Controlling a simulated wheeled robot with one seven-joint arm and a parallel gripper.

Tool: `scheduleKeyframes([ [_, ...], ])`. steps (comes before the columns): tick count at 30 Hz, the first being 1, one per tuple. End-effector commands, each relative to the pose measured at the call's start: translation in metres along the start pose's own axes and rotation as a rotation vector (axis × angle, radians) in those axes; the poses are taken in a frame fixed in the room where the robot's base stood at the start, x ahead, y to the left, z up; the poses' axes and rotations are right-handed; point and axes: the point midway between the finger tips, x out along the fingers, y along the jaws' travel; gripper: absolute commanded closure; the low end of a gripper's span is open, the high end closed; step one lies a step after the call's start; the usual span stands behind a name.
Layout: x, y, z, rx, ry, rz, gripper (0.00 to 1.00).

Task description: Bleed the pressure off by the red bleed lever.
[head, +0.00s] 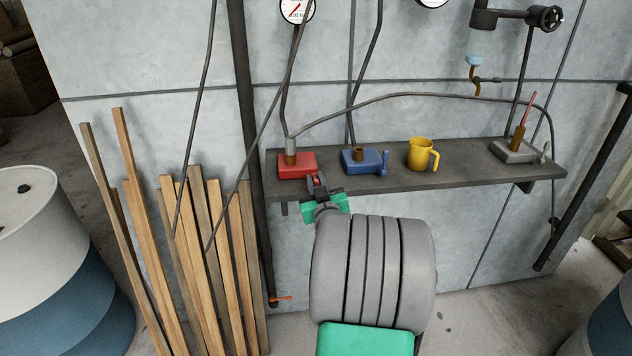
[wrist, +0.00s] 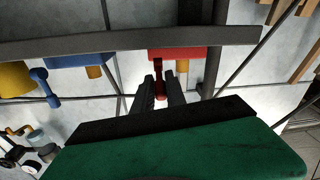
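The red pump block (head: 296,166) sits at the left end of the dark wall shelf. It also shows in the wrist view (wrist: 178,54). Its red lever (wrist: 157,67) sticks out past the shelf edge towards me. My gripper (head: 318,184) is in front of that block, at the shelf's front edge. In the wrist view its two dark fingers (wrist: 159,86) stand on either side of the red lever, apart from each other. Whether a finger touches the lever is hard to see. In the head view the gripper partly hides the lever.
The shelf (head: 460,176) also carries a blue block (head: 362,161) with a blue lever, a yellow mug (head: 420,154) and a grey block (head: 513,150). A small orange-red handle (head: 282,298) is low on the dark pipe. Planks (head: 195,240) lean at left beside a drum (head: 40,250).

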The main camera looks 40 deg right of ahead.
Motion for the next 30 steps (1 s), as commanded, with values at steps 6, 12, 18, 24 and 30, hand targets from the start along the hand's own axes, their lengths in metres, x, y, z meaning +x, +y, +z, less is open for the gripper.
scheduleKeyframes([
  [6, 0.000, 0.000, 0.000, 0.000, 0.000, 0.000, 1.00],
  [12, 0.000, 0.000, 0.000, 0.000, 0.000, 0.000, 1.00],
  [18, 0.000, 0.000, -0.001, 0.000, -0.003, 0.000, 1.00],
  [24, 0.001, 0.001, -0.006, 0.001, -0.036, -0.007, 1.00],
  [30, 0.003, 0.002, -0.014, 0.007, -0.132, -0.026, 1.00],
])
